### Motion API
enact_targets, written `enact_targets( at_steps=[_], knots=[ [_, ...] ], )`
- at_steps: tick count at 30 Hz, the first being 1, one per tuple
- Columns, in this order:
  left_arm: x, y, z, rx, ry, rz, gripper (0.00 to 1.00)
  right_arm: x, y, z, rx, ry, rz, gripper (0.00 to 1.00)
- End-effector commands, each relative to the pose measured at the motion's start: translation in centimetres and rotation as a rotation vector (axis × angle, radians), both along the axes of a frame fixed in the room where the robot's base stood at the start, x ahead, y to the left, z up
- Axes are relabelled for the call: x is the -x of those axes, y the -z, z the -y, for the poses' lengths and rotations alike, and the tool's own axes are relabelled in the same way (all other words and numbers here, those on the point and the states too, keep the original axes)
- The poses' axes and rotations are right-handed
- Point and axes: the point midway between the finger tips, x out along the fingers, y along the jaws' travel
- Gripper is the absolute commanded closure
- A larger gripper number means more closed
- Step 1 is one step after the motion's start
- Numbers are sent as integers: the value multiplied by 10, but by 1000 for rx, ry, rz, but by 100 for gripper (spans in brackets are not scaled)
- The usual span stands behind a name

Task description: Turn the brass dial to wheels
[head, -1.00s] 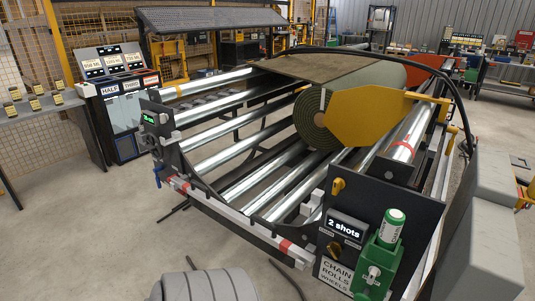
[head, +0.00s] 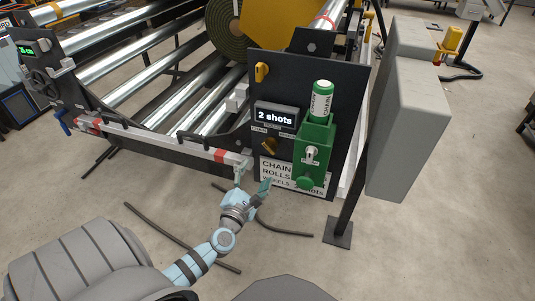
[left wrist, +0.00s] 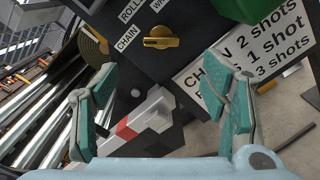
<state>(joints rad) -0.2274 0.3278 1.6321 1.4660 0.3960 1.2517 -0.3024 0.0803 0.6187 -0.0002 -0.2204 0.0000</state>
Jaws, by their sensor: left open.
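The brass dial (head: 268,146) is on the dark panel, below the small display reading "2 shots" (head: 276,117). In the left wrist view the dial (left wrist: 161,38) is ahead of the fingers, with its bar lying roughly sideways. CHAIN and ROLLS labels stand beside it, and a third label is partly cut off. I cannot tell which label it points at. My left gripper (head: 253,178) is open and empty, below the dial and apart from it; both fingers show in the wrist view (left wrist: 160,78). My right gripper is not in view.
A green unit with a green-and-white canister (head: 321,102) sits right of the dial. A white sign (head: 282,172) is below it. A second yellow knob (head: 262,72) is higher on the panel. A red-and-white rail (head: 180,145) ends left of the panel. A grey box (head: 408,110) stands to the right.

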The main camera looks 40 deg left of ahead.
Motion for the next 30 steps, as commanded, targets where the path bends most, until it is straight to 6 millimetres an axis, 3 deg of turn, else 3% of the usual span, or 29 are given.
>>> enact_targets(
  at_steps=[6,12,23,30],
  knots=[
    [-61,0,-21,-5,0,1,33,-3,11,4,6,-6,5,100],
    [-99,2,-34,-5,1,-3,33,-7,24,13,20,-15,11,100],
    [-111,-1,-38,-6,3,-5,33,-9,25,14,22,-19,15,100],
    [-111,-1,-38,-6,3,-5,69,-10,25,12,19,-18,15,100]
  ],
)
